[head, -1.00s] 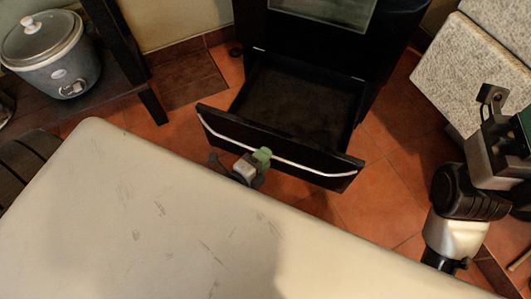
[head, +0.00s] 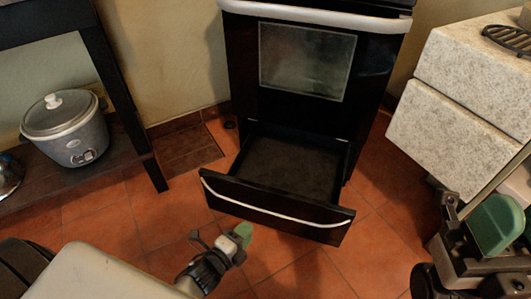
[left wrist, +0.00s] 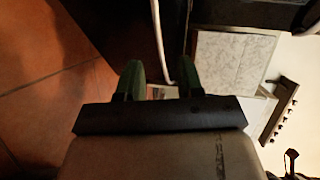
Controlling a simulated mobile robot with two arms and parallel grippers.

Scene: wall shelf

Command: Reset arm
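My left gripper (head: 238,238) is in front of the open lower drawer (head: 275,215) of a black oven, just below its pale handle (head: 255,209) in the head view. In the left wrist view its two green fingers (left wrist: 158,85) stand apart with nothing held between them. The handle (left wrist: 160,40) shows beyond the gap and looks apart from the fingers. My right gripper (head: 490,230) is at the right edge of the head view, partly cut off. Its green pad shows, but its opening cannot be judged.
The black oven (head: 235,75) stands behind the drawer. A grey cooker (head: 65,135) sits on a dark shelf (head: 120,170) at left. Pale stone-faced cabinets (head: 445,125) stand at right. Bare tiled floor (head: 300,270) lies in front of the drawer.

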